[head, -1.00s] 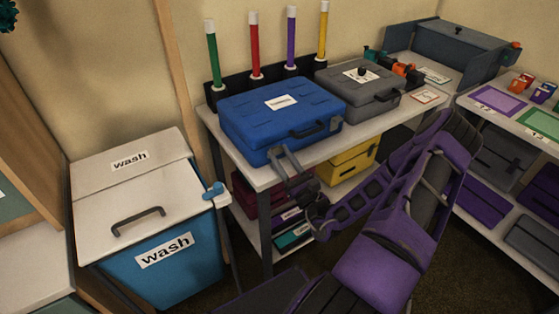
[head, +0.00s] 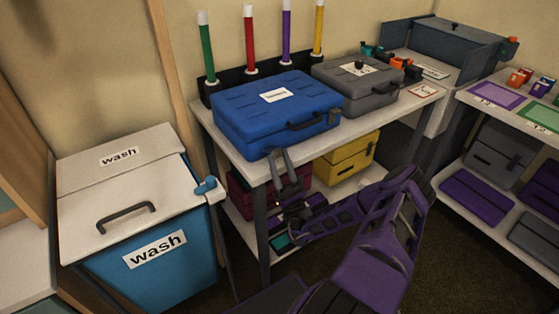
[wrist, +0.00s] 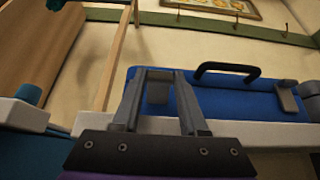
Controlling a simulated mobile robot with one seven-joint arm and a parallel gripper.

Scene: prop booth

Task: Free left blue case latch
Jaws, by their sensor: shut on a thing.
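The blue case (head: 272,113) lies closed on the white table, with a white label on its lid. Its dark handle (wrist: 227,69) and right latch (wrist: 288,97) show to the right of my gripper in the wrist view. My gripper (head: 278,153) is at the case's front face, left of the handle. In the wrist view my gripper (wrist: 159,74) has its fingers on either side of the left latch (wrist: 158,92) and is shut on it. The fingers partly hide this latch, so its exact position is unclear.
A grey case (head: 362,86) stands right of the blue case. Coloured tubes (head: 249,40) stand behind them. A wash bin (head: 150,245) is at the left. A yellow case (head: 348,158) sits on the shelf below. The table's front edge is close beneath my gripper.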

